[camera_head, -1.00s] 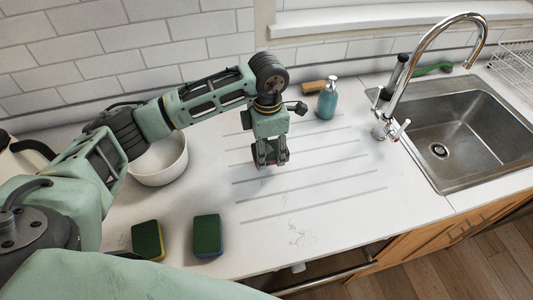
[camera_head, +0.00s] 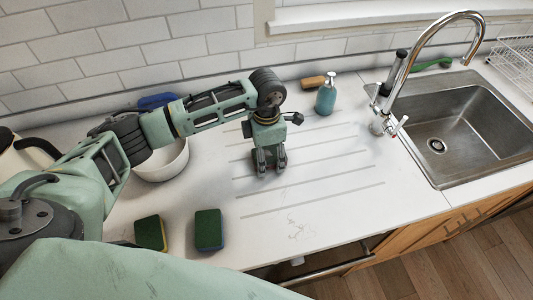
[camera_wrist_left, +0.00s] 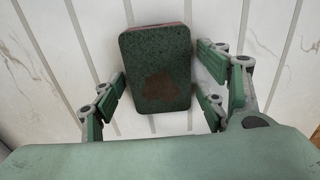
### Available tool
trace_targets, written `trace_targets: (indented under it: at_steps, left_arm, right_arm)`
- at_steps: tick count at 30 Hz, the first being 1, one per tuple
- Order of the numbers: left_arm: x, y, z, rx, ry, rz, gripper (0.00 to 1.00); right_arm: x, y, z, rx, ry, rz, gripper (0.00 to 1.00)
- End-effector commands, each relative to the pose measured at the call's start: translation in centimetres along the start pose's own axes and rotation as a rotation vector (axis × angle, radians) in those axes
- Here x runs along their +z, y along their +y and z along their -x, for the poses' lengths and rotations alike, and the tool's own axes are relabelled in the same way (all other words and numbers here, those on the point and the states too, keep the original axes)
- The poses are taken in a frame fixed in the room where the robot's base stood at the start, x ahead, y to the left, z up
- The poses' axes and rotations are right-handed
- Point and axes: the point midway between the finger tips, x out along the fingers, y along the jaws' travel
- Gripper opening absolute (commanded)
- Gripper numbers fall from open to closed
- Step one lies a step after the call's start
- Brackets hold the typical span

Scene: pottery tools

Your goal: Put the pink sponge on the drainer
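The pink sponge (camera_wrist_left: 157,68) shows in the left wrist view with a dark green scouring top, a brown patch and a thin pink edge at its far side. It lies flat on the white grooved drainer (camera_head: 335,170), which also shows in the left wrist view (camera_wrist_left: 50,60). My left gripper (camera_head: 271,170) points down over the drainer. Its fingers are on either side of the sponge, with small gaps visible at both sides, so it looks open. In the head view the gripper mostly hides the sponge. My right gripper is not in view.
A green-and-yellow sponge (camera_head: 151,233) and a green-and-blue sponge (camera_head: 208,230) lie near the front edge. A white bowl (camera_head: 163,163) stands left. A soap bottle (camera_head: 326,97), a brown block (camera_head: 313,81), the tap (camera_head: 385,110) and sink (camera_head: 455,125) are right.

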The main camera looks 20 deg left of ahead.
Motion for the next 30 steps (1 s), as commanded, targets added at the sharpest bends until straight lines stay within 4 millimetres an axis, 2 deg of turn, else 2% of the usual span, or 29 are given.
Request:
trace_targets:
  at_steps: [11, 13, 17, 24, 30]
  left_arm:
    - [0.0, 0.0, 0.5, 0.000, 0.000, 0.000, 0.69]
    - [0.1, 0.1, 0.9, 0.002, -0.002, 0.000, 0.69]
    - [0.1, 0.2, 3.3, 0.005, -0.005, -0.001, 0.69]
    - [0.1, 0.1, 8.5, 0.005, -0.004, 0.000, 0.69]
    - [0.0, 0.1, 11.4, 0.002, -0.001, 0.000, 0.69]
  right_arm:
    - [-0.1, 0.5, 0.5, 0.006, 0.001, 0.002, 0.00]
    - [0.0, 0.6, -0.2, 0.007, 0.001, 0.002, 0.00]
    - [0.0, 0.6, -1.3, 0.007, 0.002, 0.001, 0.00]
    - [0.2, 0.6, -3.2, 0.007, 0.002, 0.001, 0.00]
    - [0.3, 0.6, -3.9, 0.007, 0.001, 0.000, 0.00]
